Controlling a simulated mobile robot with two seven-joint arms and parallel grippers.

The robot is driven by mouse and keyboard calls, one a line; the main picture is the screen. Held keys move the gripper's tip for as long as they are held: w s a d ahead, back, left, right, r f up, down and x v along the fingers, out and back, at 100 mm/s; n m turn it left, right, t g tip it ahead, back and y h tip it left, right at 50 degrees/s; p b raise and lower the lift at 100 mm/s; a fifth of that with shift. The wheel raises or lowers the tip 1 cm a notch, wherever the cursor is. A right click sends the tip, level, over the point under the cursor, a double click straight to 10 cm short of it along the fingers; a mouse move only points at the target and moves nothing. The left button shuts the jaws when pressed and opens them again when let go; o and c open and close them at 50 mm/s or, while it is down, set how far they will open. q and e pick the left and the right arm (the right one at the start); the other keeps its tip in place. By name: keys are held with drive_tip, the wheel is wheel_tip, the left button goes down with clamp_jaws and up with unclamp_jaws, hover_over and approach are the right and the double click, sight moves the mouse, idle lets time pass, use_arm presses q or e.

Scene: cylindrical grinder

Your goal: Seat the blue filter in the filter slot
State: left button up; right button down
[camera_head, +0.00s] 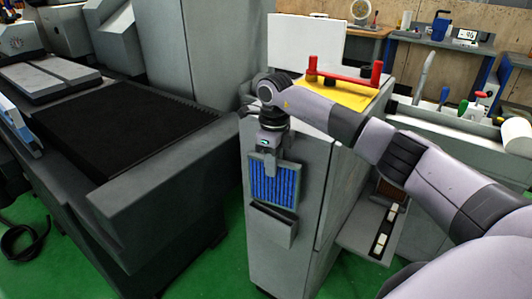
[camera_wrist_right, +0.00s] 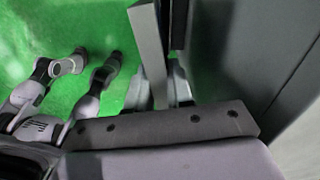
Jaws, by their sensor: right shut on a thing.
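The blue filter (camera_head: 273,183) is a pleated blue panel in a grey frame. It stands upright against the front of the grey cabinet. My right gripper (camera_head: 270,169) is shut on its top edge from above. In the right wrist view the right gripper (camera_wrist_right: 160,92) shows with a light grey bar between its fingers, seemingly the filter's edge (camera_wrist_right: 148,42). The filter slot (camera_head: 274,226) is a grey open-topped pocket on the cabinet front, directly below the filter. The filter's bottom edge is at the slot's mouth; I cannot tell whether it is inside. My left gripper is not seen.
The grey cabinet (camera_head: 258,245) carries a yellow plate (camera_head: 345,94) with a red handle (camera_head: 343,79) on top. A dark machine bed (camera_head: 130,125) stands close on the left. A bench with tools is at the back right. Green floor is open between machine and cabinet.

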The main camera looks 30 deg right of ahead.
sight(273, 183)
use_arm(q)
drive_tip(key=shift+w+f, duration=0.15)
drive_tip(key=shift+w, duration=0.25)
use_arm(e)
drive_tip(key=shift+w+d+r+m, duration=0.35)
drive_tip(key=shift+w+r+m, duration=0.3)
drive_tip(key=shift+m, duration=0.45)
drive_tip(key=shift+w, duration=0.1)
use_arm(q)
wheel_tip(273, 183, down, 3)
drive_tip(key=b, duration=0.2)
drive_tip(key=shift+b, duration=0.4)
use_arm(e)
wheel_tip(273, 183, down, 6)
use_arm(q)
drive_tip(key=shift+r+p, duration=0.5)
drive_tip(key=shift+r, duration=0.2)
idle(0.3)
